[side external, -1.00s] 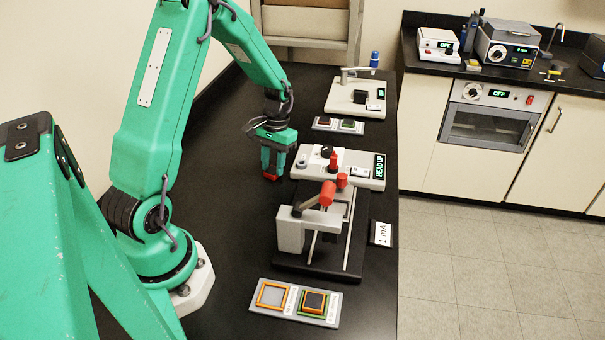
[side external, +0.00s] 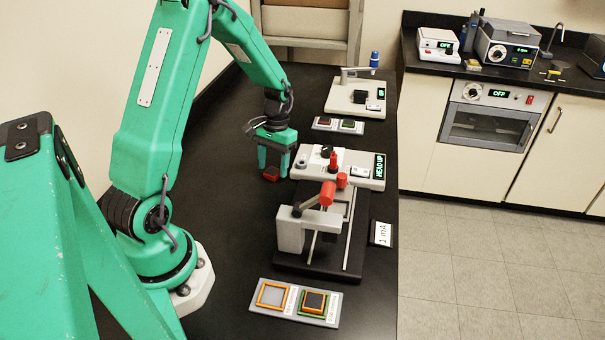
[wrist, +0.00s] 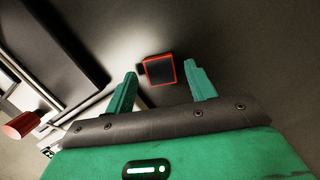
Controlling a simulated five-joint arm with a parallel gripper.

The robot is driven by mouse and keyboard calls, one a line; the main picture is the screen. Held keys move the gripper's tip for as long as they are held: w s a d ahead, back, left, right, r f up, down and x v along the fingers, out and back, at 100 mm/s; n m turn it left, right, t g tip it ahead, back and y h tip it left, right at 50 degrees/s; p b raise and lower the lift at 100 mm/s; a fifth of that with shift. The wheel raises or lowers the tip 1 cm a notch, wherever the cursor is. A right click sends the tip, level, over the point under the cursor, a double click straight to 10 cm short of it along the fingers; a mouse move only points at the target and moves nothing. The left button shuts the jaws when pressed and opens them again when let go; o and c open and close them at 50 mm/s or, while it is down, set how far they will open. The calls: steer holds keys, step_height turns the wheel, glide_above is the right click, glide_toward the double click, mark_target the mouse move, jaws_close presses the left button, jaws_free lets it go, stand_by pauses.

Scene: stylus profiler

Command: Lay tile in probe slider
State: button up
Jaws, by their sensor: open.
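A small dark tile with a red border (wrist: 160,70) shows in the wrist view between and just beyond my fingertips. In the side view its red edge (side external: 270,174) shows low beneath my gripper (side external: 275,168), at the bench top. My gripper is open, and in the wrist view the fingers (wrist: 160,82) stand apart with gaps on both sides of the tile. What looks like the probe slider is the grey carriage (side external: 291,231) with rails and a red-ended lever on a black base, nearer the camera. I cannot make out its tile seat.
A white instrument (side external: 313,160) reading HEAD UP stands close right of my gripper. Another instrument (side external: 345,105) and a two-pad tray (side external: 338,130) stand behind. A grey tray (side external: 334,317) with orange and green frames lies in front. Black bench between arm and instruments is clear.

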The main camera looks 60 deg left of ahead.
step_height(320, 180, up, 12)
steer(key=w+a, duration=0.1)
steer(key=w, duration=0.1)
stand_by(0.4)
steer(key=shift+f, duration=0.1)
stand_by(0.4)
steer(key=s+d+r+m+t+y, duration=0.1)
steer(key=s+d+r+m+t, duration=0.2)
steer(key=d+r, duration=0.7)
steer(key=s+d+r+m+t, duration=0.1)
steer(key=s+d+t, duration=0.3)
steer(key=s+d, duration=0.5)
steer(key=shift+s+d+r+m+t, duration=0.35)
steer(key=shift+s+m, duration=0.25)
steer(key=shift+s, duration=0.3)
steer(key=shift+o, duration=0.6)
steer(key=shift+w, duration=0.1)
